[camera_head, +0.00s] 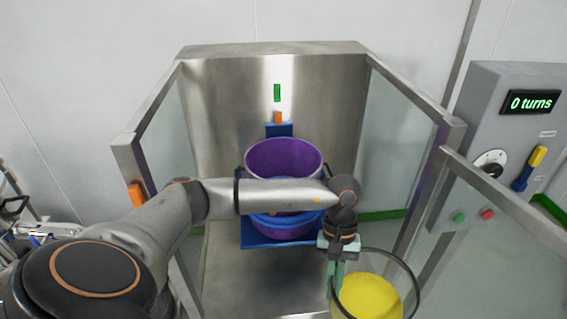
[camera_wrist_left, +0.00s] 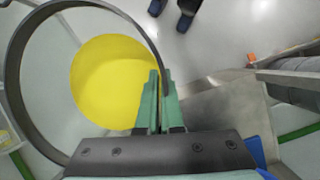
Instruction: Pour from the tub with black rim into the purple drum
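The tub with the black rim (camera_head: 404,268) is at the lower right of the head view, clear-sided, with yellow contents (camera_head: 368,298). In the left wrist view its rim (camera_wrist_left: 14,75) curves around the yellow. The tub is in front of the steel cabinet, to the right of the purple drum (camera_head: 282,157). The drum is inside the cabinet, its purple round top facing me. My left forearm crosses in front and hides its middle. My right gripper is not in view.
The drum is in a blue holder (camera_head: 250,239) inside the steel cabinet (camera_head: 225,90). A grey control panel (camera_head: 466,130) reading "0 turns" stands right. The cabinet floor (camera_head: 270,280) in front of the drum is clear.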

